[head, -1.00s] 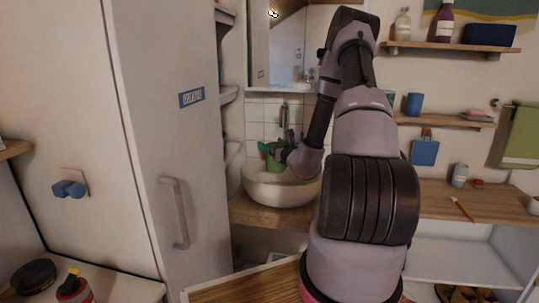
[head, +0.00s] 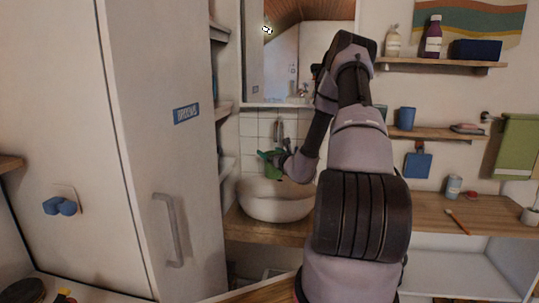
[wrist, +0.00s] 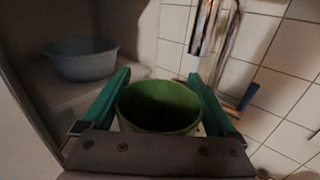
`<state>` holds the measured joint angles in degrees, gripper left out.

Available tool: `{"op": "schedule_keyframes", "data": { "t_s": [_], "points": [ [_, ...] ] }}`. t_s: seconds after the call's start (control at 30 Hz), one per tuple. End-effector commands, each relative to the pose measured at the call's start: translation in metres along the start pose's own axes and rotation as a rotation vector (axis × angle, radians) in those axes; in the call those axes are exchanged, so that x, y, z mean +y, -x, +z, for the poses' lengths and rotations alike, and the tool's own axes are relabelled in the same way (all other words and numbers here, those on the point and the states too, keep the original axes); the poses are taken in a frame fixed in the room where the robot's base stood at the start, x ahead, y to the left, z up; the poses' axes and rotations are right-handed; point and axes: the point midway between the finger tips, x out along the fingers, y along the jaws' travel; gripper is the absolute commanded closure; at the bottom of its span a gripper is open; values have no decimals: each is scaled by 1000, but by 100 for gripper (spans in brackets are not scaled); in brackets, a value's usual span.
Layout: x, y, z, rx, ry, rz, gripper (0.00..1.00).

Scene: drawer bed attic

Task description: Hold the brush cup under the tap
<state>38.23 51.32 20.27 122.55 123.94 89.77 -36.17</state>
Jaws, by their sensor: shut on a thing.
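The brush cup (wrist: 158,108) is a dark green round cup, seen in the wrist view with its open mouth showing. It sits between the two green fingers of my gripper (wrist: 160,92), which is shut on it. The metal tap (wrist: 203,28) hangs on the white tiles above and beyond the cup, slightly right of it in that view. I cannot tell whether its outlet is directly over the cup. In the head view my gripper (head: 272,160) is above the white basin (head: 275,208), below the tap (head: 279,130). The cup is small and partly hidden there.
A grey-blue bowl (wrist: 80,60) stands on a shelf left of the cup. A blue-handled item (wrist: 248,96) is at the right by the tiles. A tall white cabinet (head: 165,150) stands close left of the basin. A wooden counter (head: 430,212) runs right.

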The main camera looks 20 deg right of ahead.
Motion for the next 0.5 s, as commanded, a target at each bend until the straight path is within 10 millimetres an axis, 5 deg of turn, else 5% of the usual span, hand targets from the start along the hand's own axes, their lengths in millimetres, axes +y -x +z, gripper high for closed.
{"op": "schedule_keyframes", "data": {
  "t_s": [0.5],
  "points": [
    [-4,-5,0,-2,0,0,100]
  ]
}}
